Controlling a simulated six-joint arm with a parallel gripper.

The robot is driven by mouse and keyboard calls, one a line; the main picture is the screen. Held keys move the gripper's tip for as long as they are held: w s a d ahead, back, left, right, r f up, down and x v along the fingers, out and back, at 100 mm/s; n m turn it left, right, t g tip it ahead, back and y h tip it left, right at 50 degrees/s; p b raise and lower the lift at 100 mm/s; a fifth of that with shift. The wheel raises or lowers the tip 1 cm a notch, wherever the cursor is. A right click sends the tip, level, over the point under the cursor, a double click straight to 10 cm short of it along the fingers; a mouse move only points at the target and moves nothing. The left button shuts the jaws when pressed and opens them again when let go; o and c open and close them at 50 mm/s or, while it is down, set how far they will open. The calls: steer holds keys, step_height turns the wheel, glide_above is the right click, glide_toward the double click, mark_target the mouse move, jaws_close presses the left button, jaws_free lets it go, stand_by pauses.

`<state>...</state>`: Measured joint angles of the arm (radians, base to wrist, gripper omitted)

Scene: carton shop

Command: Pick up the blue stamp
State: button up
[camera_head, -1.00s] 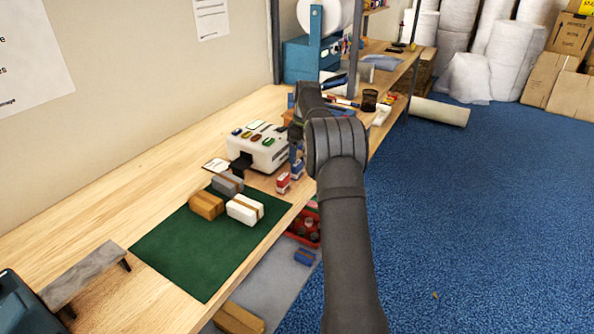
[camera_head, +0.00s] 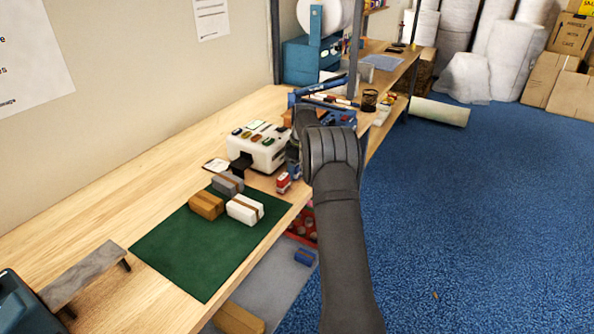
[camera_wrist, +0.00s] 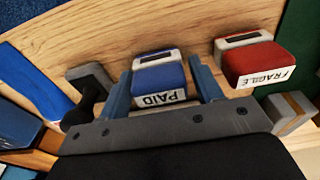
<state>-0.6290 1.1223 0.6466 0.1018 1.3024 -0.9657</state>
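The blue stamp (camera_wrist: 160,76) has a white label reading PAID and stands on the wooden bench in the wrist view. My gripper (camera_wrist: 165,88) is open, with one blue finger on each side of the stamp and a small gap seeming to show at each side. In the head view my gripper (camera_head: 294,156) is low at the bench's front edge, and the blue stamp is largely hidden by it. The red stamp (camera_wrist: 250,60), labelled FRAGILE, stands just right of my gripper. It also shows in the head view (camera_head: 283,183).
A white machine (camera_head: 257,150) with several coloured items on top stands behind the stamps. A green mat (camera_head: 195,255) holds grey, brown and white parcels. In the wrist view a dark grey object (camera_wrist: 90,80) and a blue object (camera_wrist: 35,85) lie left of my gripper.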

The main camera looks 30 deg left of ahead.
steer(key=c, duration=0.7)
steer(key=shift+r, duration=0.5)
steer(key=r, duration=0.3)
steer(key=shift+w+d+r, duration=0.1)
steer(key=shift+d+r, duration=0.1)
steer(key=shift+r, duration=0.15)
steer(key=d+r, duration=0.6)
steer(key=d, duration=0.5)
steer(key=shift+w+r, duration=0.2)
steer(key=shift+w, duration=0.25)
steer(key=shift+d, duration=0.1)
